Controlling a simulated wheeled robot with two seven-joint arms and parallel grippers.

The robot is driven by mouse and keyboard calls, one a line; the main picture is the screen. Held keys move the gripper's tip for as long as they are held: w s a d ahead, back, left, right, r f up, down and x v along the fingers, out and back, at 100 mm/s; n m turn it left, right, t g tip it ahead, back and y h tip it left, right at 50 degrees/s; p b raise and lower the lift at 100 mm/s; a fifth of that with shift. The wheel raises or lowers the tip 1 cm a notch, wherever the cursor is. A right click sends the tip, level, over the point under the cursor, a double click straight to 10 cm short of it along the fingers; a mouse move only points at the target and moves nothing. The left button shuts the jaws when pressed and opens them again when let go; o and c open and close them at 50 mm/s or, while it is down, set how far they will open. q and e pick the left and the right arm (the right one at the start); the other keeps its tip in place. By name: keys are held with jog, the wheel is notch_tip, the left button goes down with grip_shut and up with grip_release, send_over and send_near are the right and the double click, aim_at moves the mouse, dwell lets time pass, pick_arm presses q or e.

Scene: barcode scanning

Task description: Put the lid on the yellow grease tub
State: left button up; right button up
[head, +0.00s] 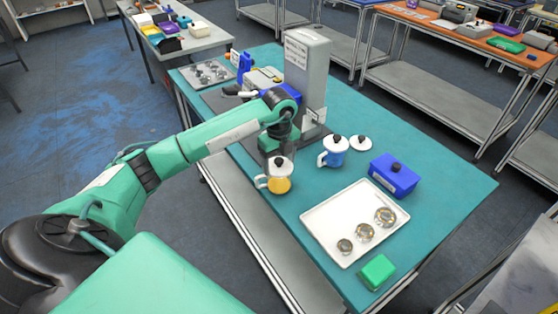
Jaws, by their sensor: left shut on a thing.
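The yellow grease tub (279,186) stands upright near the table's left front edge, with a white handle on its left side. A white lid (281,170) with a black knob is at its mouth. I cannot tell whether the lid is fully seated or slightly above the rim. My left gripper (279,157) points down from above and is shut on the lid's knob; its fingers are small and partly hard to make out. My right gripper is not in view.
A blue tub (335,158) with its lid on stands right of the yellow tub, beside a loose white lid (361,144). A blue box (394,180), white tray (319,222) with three round parts and green block (377,272) lie nearer. A grey machine (307,70) stands behind.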

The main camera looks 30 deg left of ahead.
pick_arm(q)
jog(key=shift+f, duration=0.35)
dwell(0.5)
jog(key=o, duration=1)
jog(key=shift+o, duration=0.5)
jog(key=shift+r+p, duration=1.65)
jog(key=shift+r, duration=1.4)
